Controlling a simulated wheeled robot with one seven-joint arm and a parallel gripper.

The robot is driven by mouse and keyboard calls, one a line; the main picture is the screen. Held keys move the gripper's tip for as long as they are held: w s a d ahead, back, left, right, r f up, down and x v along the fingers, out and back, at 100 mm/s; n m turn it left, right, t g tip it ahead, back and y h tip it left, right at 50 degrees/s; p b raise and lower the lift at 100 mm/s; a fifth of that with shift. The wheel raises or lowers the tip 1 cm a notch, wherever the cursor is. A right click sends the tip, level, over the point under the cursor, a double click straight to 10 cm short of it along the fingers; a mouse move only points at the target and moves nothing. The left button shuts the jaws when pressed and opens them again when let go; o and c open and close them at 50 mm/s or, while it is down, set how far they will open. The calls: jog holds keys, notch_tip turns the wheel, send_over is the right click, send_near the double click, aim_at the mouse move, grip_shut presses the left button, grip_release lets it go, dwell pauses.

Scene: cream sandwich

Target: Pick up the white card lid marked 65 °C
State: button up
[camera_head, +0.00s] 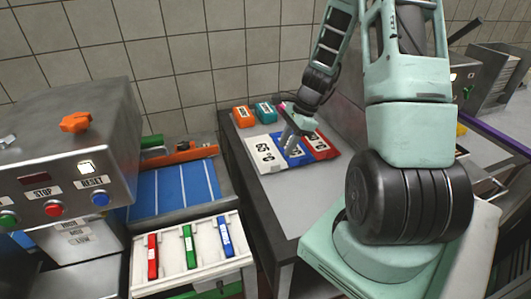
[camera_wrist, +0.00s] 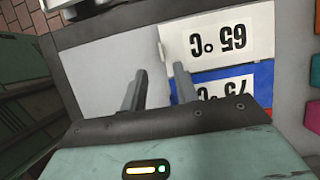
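The white card lid marked 65 °C (camera_head: 263,156) lies flat on the dark-edged grey counter, at the left end of a row of cards. In the wrist view the white card lid (camera_wrist: 225,42) reads upside down, with a small tab on its left edge. My gripper (camera_wrist: 160,76) is open and empty. One finger is over bare counter and the other overlaps the card's left edge near the blue card. In the head view my gripper (camera_head: 289,143) is above the cards, partly covering the blue one. I cannot tell its height.
The blue card marked 75 °C (camera_wrist: 240,86) lies right beside the white one. A red card (camera_head: 322,146) lies beyond it. Orange (camera_head: 242,116) and teal (camera_head: 265,111) blocks stand behind. A white tray (camera_head: 137,264) with coloured sticks is at left. The counter's front (camera_head: 290,200) is bare.

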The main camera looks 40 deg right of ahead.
aim_at(277, 165)
jog(key=shift+p+x, duration=0.65)
jog(key=shift+x, duration=3.25)
jog(key=shift+d, duration=0.15)
grip_shut()
